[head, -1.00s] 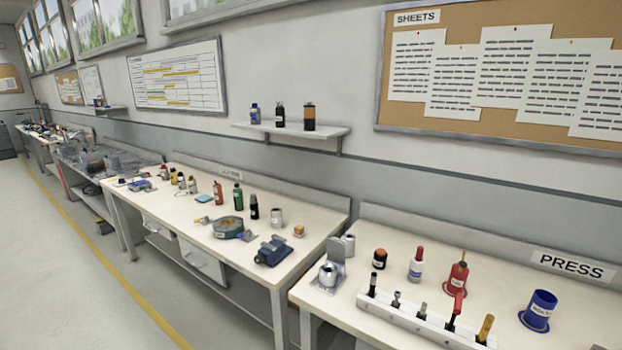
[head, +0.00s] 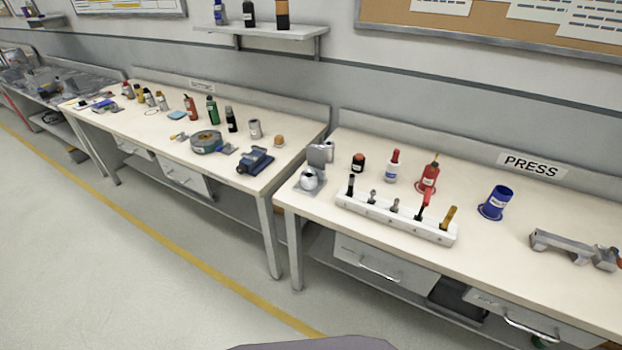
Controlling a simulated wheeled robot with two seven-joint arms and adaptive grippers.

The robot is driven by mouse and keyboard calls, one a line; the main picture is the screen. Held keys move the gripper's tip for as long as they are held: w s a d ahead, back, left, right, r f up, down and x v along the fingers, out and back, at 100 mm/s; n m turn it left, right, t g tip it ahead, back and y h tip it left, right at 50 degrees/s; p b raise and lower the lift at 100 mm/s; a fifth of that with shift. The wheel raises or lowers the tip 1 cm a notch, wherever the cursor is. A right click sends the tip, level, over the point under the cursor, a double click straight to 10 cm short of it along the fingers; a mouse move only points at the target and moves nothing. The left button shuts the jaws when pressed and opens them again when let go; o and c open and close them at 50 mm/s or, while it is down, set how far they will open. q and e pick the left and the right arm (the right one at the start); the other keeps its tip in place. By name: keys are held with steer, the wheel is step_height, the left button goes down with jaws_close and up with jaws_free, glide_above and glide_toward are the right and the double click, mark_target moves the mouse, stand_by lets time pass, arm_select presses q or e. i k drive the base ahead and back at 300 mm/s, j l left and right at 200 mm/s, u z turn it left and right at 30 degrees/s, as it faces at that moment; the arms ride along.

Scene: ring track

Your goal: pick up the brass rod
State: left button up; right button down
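A brass-coloured rod (head: 449,217) stands in the right end of a white rack (head: 392,222) on the bench marked PRESS. It leans slightly and its lower end is hidden in the rack. Several dark and grey tools stand in the other holes, left of it. Neither of my grippers shows in the head view.
The PRESS bench (head: 520,270) carries a red can (head: 428,178), a blue cup (head: 496,203), a white bottle with a red cap (head: 392,167) and a grey metal device (head: 574,247). Drawers with handles are below. The floor (head: 110,260) in front is clear.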

mark_target(452, 211)
steer(key=z, duration=1.35)
